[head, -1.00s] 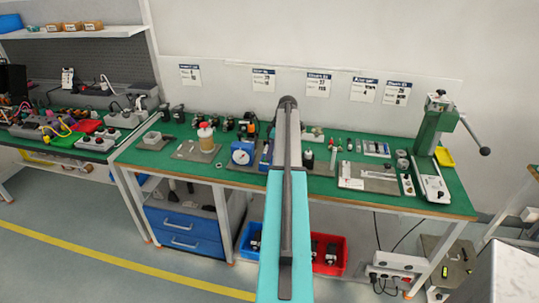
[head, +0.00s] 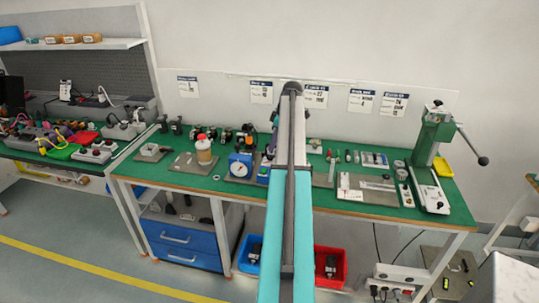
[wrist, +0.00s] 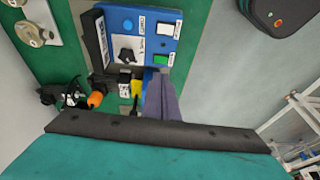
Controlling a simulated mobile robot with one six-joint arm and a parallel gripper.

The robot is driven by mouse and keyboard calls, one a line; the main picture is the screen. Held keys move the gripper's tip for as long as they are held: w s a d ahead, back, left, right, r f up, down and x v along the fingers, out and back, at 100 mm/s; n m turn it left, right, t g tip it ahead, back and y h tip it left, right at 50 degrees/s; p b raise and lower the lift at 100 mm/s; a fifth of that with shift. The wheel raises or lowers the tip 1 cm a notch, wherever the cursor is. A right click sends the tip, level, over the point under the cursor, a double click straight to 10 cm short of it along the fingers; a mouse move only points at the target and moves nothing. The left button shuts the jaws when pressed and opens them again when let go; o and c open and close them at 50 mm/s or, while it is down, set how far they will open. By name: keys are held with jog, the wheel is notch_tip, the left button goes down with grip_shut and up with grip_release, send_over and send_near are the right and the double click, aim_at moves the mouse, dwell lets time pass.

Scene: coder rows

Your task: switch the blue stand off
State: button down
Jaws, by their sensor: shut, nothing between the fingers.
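The blue stand (wrist: 150,45) shows in the wrist view at the top, seen from above and turned. Its face has a dark rotary knob (wrist: 126,52) on a white plate, a green button (wrist: 161,60), a small blue button (wrist: 128,23) and white labels. The labels and the knob's setting are too small to read surely. My gripper (wrist: 155,75) shows as a grey-purple wedge just below the stand's lower edge; it looks shut and empty. I cannot tell whether it touches the stand. In the head view my teal arm hides most of the stand and the gripper.
A green press (head: 430,140) stands at the right end. In the wrist view an orange-tipped item (wrist: 96,98) lies close left of the gripper.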

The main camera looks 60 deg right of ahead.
jog(key=shift+b+v, duration=0.3)
jog(key=shift+v, duration=1.3)
jog(key=shift+w, duration=0.1)
